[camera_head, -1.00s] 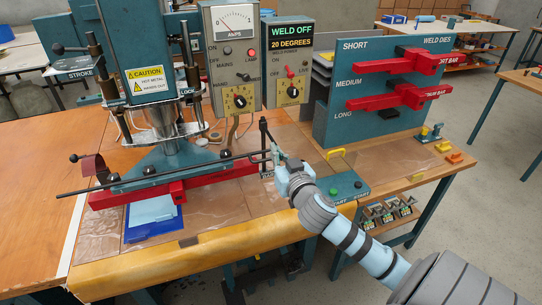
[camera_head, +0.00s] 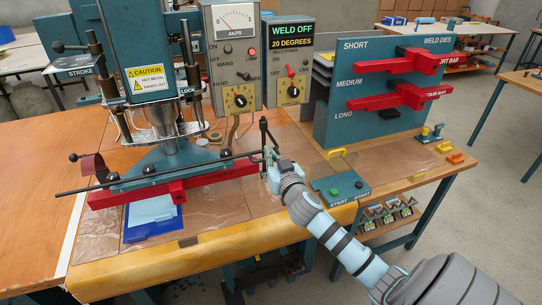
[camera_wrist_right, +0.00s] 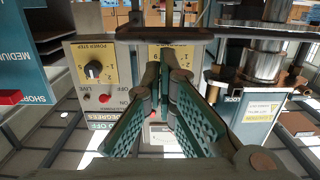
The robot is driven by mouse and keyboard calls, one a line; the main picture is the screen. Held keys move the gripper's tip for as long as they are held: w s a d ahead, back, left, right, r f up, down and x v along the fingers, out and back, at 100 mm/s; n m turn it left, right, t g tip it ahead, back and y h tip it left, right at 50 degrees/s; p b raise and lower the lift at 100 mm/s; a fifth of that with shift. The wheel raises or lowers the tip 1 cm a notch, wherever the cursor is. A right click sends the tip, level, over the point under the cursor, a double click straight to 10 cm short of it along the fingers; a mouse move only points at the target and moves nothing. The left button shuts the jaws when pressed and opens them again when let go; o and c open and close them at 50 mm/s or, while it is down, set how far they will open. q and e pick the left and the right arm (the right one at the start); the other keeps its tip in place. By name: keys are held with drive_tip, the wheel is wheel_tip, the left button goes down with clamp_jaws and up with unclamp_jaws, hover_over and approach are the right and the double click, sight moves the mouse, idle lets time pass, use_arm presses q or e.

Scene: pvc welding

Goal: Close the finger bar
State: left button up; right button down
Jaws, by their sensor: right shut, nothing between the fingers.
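The finger bar (camera_head: 190,169), a thin dark rod, runs across the front of the teal press base (camera_head: 158,168), above the red bar (camera_head: 225,172). My left gripper is not in view.
A blue pad (camera_head: 153,231) lies before the press. Control panels (camera_head: 233,60) stand behind, and the teal die rack (camera_head: 385,118) is at the right.

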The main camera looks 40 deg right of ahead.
wheel_tip(320, 180, down, 20)
drive_tip(key=b, duration=1.8)
drive_tip(key=shift+f, duration=0.1)
